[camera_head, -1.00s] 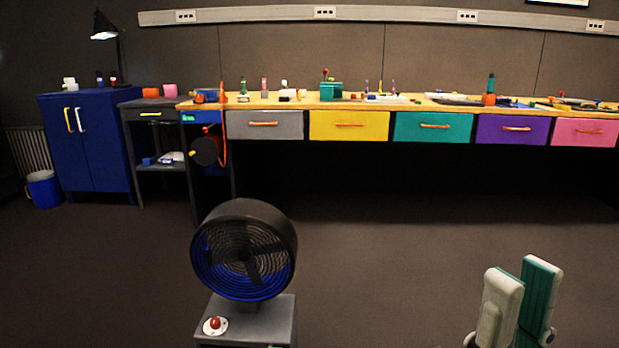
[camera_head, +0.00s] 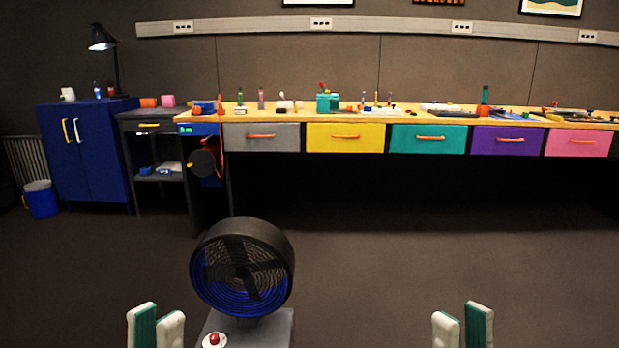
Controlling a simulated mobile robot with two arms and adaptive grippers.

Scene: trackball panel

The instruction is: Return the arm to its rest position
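My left gripper (camera_head: 156,326) shows at the bottom left, left of the black fan. Its two fingers, white with green pads, stand upright with a narrow gap between them. My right gripper (camera_head: 463,324) shows at the bottom right, also upright, with a gap between its fingers. Both look empty and stand over the bare floor. The lower parts of both grippers and both arms are cut off by the bottom edge.
A black fan (camera_head: 242,266) stands on a grey pedestal (camera_head: 268,328) with a red button (camera_head: 213,340) between my grippers. A long workbench (camera_head: 345,112) with coloured drawers runs along the wall. A blue cabinet (camera_head: 85,153) and bin (camera_head: 41,199) are at left. The floor right of the fan is clear.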

